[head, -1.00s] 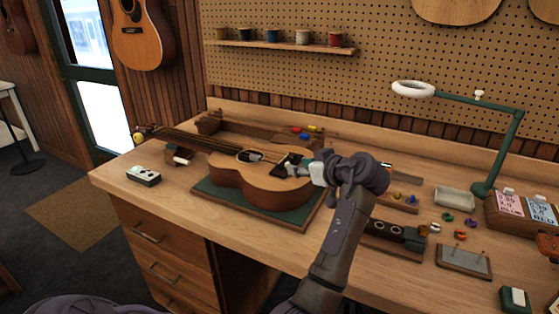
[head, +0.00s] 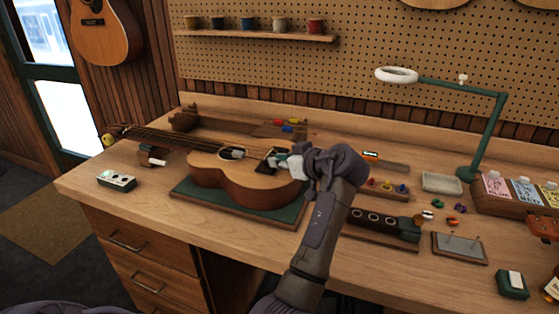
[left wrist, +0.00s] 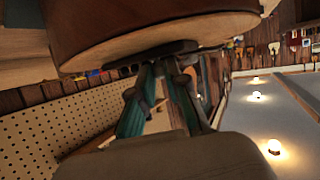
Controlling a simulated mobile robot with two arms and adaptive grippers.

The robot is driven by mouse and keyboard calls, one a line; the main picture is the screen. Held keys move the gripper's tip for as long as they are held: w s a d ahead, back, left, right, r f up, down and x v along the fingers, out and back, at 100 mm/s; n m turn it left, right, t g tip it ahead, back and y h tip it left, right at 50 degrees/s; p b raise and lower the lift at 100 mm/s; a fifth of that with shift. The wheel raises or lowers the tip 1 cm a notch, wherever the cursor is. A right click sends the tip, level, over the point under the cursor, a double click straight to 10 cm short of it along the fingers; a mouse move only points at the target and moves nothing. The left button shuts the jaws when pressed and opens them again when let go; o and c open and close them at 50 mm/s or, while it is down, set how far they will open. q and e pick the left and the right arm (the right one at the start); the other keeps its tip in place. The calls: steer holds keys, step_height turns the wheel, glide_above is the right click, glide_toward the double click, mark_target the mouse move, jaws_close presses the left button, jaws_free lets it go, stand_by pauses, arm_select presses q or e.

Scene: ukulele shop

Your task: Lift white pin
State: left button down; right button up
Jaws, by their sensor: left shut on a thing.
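A small guitar-shaped ukulele (head: 222,177) lies face up on a green mat (head: 240,211) on the bench, its neck pointing left. My left gripper (head: 273,160) reaches from the right to the dark bridge (head: 259,167) on its top. In the left wrist view its teal-padded fingers (left wrist: 160,68) come together close against the dark bridge (left wrist: 152,54) on the ukulele's body (left wrist: 165,36). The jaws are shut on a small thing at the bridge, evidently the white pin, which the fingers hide. I cannot tell whether it is clear of the bridge. My right gripper is not in view.

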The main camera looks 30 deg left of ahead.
arm_select(q)
step_height(320, 180, up, 2)
steer(key=shift+r+p, duration=0.1)
steer(key=shift+p, duration=0.35)
steer(key=c, duration=1.2)
jaws_free()
steer(key=shift+o, duration=0.2)
step_height(320, 180, up, 10)
